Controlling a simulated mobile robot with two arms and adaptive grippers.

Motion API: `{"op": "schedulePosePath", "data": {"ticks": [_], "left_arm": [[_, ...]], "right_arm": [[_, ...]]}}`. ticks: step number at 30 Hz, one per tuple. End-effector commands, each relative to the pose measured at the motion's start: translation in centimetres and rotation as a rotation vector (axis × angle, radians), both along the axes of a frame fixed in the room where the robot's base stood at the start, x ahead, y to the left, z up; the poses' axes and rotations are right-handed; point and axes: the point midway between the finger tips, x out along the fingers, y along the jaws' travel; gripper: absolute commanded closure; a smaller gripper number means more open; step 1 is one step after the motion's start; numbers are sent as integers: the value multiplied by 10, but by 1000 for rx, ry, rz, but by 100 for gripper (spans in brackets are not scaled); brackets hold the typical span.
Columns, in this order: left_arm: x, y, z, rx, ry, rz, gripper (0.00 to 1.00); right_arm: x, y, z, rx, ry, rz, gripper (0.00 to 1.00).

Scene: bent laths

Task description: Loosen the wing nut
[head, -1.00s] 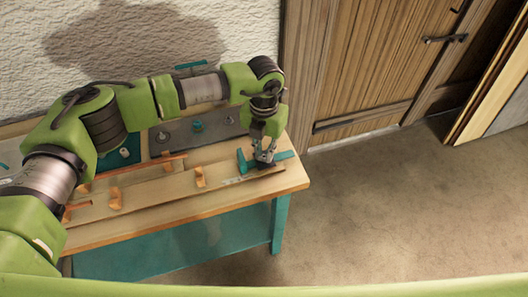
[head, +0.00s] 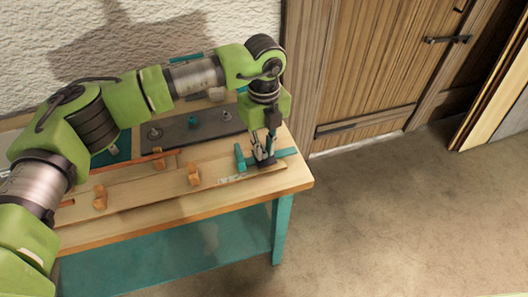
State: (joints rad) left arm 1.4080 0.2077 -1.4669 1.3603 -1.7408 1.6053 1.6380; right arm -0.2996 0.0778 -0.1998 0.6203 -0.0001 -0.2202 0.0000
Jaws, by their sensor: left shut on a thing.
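My left gripper (head: 264,150) points down at the right end of the bench. It is shut at a teal clamp-like fixture (head: 285,153) that lies across the end of a pale lath (head: 225,170). The wing nut is at the fingertips and is mostly hidden by the fingers, so its shape and turn do not show. A dark piece shows low between the fingers and the fixture. My right gripper is not in view.
Several orange-brown wooden blocks (head: 194,175) stand along the lath. The bench (head: 255,188) ends just right of the fixture. Open floor (head: 400,220) lies beyond, before a wooden door (head: 365,60).

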Motion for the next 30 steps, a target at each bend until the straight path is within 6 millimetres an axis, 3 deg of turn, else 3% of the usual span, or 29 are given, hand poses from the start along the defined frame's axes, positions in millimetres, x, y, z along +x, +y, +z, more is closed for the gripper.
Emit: {"op": "schedulePosePath", "data": {"ticks": [15, 30], "left_arm": [[1, 0, -2, -1, -2, 432, 100], [0, 0, 0, 0, -1, 595, 100]], "right_arm": [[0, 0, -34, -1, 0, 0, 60], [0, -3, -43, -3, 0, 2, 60]]}}
